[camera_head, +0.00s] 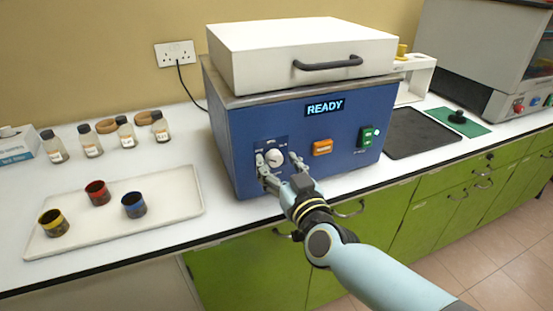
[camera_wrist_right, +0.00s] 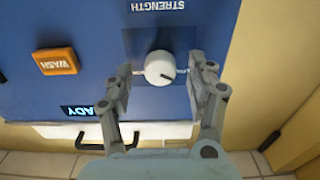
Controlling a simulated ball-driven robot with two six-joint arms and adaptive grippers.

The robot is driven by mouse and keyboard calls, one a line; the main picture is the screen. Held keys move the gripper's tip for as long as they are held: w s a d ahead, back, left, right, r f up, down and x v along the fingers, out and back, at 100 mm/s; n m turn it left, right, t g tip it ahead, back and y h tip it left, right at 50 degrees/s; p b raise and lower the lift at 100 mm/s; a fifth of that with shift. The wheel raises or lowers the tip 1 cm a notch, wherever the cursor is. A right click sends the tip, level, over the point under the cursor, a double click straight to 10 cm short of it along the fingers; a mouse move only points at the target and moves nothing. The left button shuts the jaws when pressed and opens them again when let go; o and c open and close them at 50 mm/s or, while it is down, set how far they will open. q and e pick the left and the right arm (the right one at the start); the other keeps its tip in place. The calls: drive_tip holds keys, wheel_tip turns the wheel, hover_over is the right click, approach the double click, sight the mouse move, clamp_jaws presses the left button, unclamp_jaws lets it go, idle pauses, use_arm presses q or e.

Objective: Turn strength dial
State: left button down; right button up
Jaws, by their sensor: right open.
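The white round strength dial (camera_head: 274,157) is on the left of the blue machine's front panel (camera_head: 330,125). In the right wrist view the dial (camera_wrist_right: 159,68) has a dark pointer mark and sits on a darker patch with the word STRENGTH. My right gripper (camera_head: 279,161) is open at the panel, one finger on each side of the dial. In the wrist view the gripper (camera_wrist_right: 160,76) shows gaps between the dial and both fingers. My left gripper is not in view.
The machine has a lit READY display (camera_head: 325,107), an orange WASH button (camera_head: 322,147), a green switch (camera_head: 367,137) and a white lid (camera_head: 300,50) with a dark handle. A tray (camera_head: 175,208) with coloured jars lies left. Several bottles stand behind it.

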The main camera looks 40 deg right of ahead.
drive_tip(key=shift+w+d, duration=0.15)
drive_tip(key=shift+w, duration=0.5)
drive_tip(key=c, duration=1.1)
drive_tip(key=shift+c, duration=0.2)
